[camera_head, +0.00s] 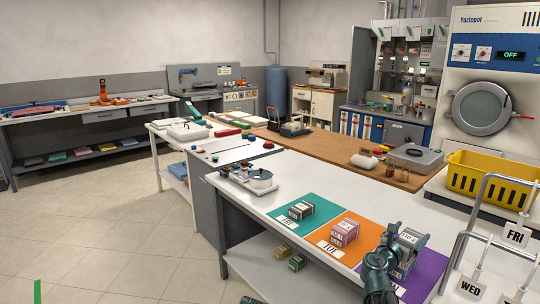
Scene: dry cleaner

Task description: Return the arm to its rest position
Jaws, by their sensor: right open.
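My right gripper (406,241) is open at the lower right, above the purple mat (428,274) at the near end of the white counter. A pale labelled box (403,265) shows just under and beside its jaws, partly hidden by them. I cannot tell whether the jaws touch it. My right arm comes up from the bottom edge. My left gripper does not show clearly; only a small dark tip shows at the bottom edge, and I cannot tell what it is.
A teal mat (286,226) and an orange mat (328,256) each bear boxes. A yellow basket (492,178) and a rail with WED and FRI tags (470,287) stand at the right. Small boxes (281,252) lie on the lower shelf.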

